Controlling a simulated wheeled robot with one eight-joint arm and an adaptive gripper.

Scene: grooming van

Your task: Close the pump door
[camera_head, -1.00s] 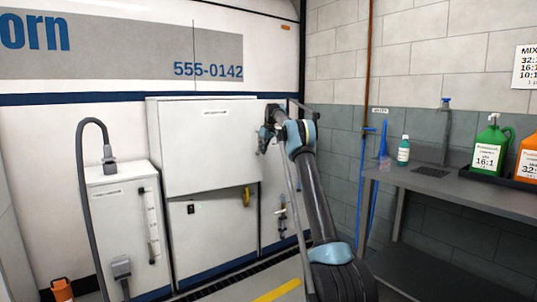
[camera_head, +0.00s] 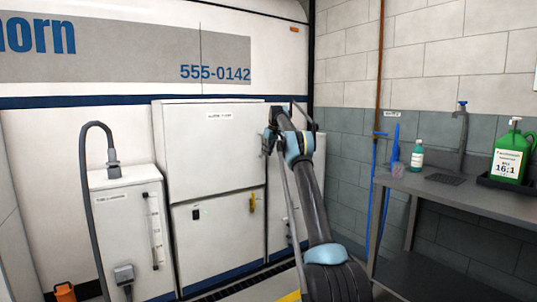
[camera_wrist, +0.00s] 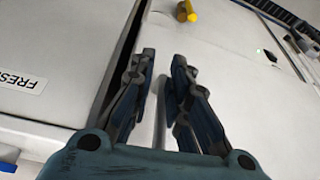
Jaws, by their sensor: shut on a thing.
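A white cabinet stands against the van wall. Its upper box (camera_head: 207,150) has a small label, and below it is a white door (camera_head: 215,235) with a yellow latch (camera_head: 252,203). To the right is a narrow white panel (camera_head: 279,215); which panel is the pump door I cannot tell. My gripper (camera_head: 268,142) is at the cabinet's upper right edge. In the wrist view its fingers (camera_wrist: 162,75) are shut on a thin grey bar (camera_wrist: 160,115) over a white panel. A dark gap runs beside the panel. The yellow latch also shows there (camera_wrist: 187,11). My arm hides part of the narrow panel.
A white unit (camera_head: 128,225) with a grey hose stands left of the cabinet. A grey bench (camera_head: 455,197) with a green jug (camera_head: 510,152) and a small bottle (camera_head: 417,155) is at the right. A dark floor grate (camera_head: 245,284) runs before the cabinet.

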